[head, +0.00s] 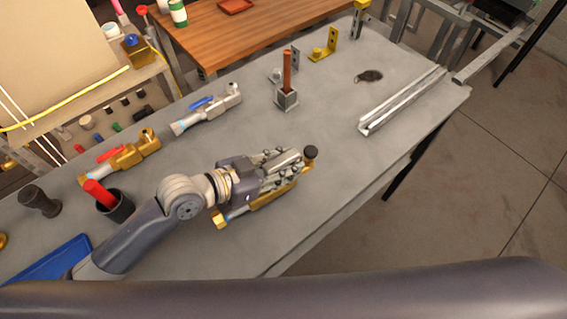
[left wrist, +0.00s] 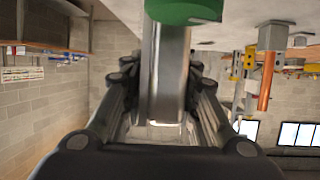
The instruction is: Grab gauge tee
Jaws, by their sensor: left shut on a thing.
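My left gripper (head: 288,166) reaches in over the middle of the grey table. Its fingers are shut around a silver, pipe-like piece, which I take to be the gauge tee. The dark round end of the gauge tee (head: 310,152) sticks out past the fingertips. In the left wrist view the silver body (left wrist: 163,85) lies between the fingers, with a green round part beyond it. The fingers hide much of it. A brass part (head: 268,197) shows just below the gripper; whether it belongs to the held piece I cannot tell. My right gripper is not in view.
On the grey table (head: 330,185) lie a red-handled brass valve (head: 133,152), a blue-handled silver valve (head: 207,106), a black cup (head: 115,206) and a blue tray (head: 50,262). A copper pipe stands in a grey block (head: 287,98). A metal rail (head: 400,103) lies right.

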